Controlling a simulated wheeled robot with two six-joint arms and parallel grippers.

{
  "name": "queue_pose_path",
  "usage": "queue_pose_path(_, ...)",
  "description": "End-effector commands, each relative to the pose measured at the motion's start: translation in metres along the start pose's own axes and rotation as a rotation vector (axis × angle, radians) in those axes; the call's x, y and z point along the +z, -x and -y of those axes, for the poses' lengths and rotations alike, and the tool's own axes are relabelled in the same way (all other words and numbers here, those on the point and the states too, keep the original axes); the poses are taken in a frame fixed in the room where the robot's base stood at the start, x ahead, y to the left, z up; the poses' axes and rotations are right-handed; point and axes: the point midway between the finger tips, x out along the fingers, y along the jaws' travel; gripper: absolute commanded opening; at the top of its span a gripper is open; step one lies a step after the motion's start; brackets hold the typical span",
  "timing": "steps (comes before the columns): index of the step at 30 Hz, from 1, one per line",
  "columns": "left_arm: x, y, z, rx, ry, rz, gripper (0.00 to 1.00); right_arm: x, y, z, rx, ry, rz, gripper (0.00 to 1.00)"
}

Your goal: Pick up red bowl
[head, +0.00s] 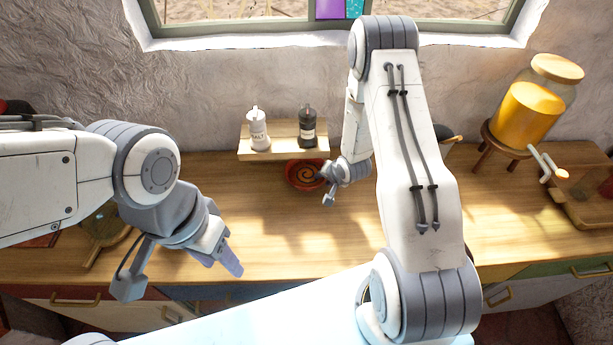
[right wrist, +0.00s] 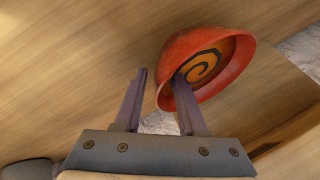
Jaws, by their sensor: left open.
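The red bowl (head: 292,180) has an orange inside with a dark spiral and sits on the wooden counter below a small wall shelf. My right gripper (head: 326,187) is at the bowl's right side. In the right wrist view the red bowl (right wrist: 225,60) looks tilted. One finger of my right gripper (right wrist: 160,95) reaches over the bowl's opening and the other is outside its wall. A gap shows between the outer finger and the wall, so the jaws are open. My left gripper (head: 180,274) is open and empty over the counter's front left.
The shelf (head: 283,154) above the bowl holds a salt shaker (head: 258,132) and a dark shaker (head: 307,128). An orange drink dispenser (head: 527,108) stands on a wooden stand at the right. The counter (head: 270,235) in front of the bowl is clear.

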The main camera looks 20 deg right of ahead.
Motion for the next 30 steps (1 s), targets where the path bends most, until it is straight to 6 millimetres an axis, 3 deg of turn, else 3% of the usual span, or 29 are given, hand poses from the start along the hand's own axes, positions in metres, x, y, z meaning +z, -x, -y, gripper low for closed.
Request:
queue_pose_path(5, 0.0001, -0.0003, 0.0000, 0.000, 0.000, 0.000, 0.50, -0.0001, -0.0006, -0.0001, 0.000, 0.000, 0.000, 0.40)
queue_pose_path(9, 0.0000, -0.0003, 0.0000, 0.000, 0.000, 0.000, 0.50, -0.0001, -0.0004, -0.0001, 0.000, 0.000, -0.001, 0.00)
queue_pose_path(30, 0.0000, -0.0002, 0.0000, 0.000, 0.000, 0.000, 0.50, -0.0005, 0.0000, -0.0001, 0.000, -0.001, -0.001, 0.00)
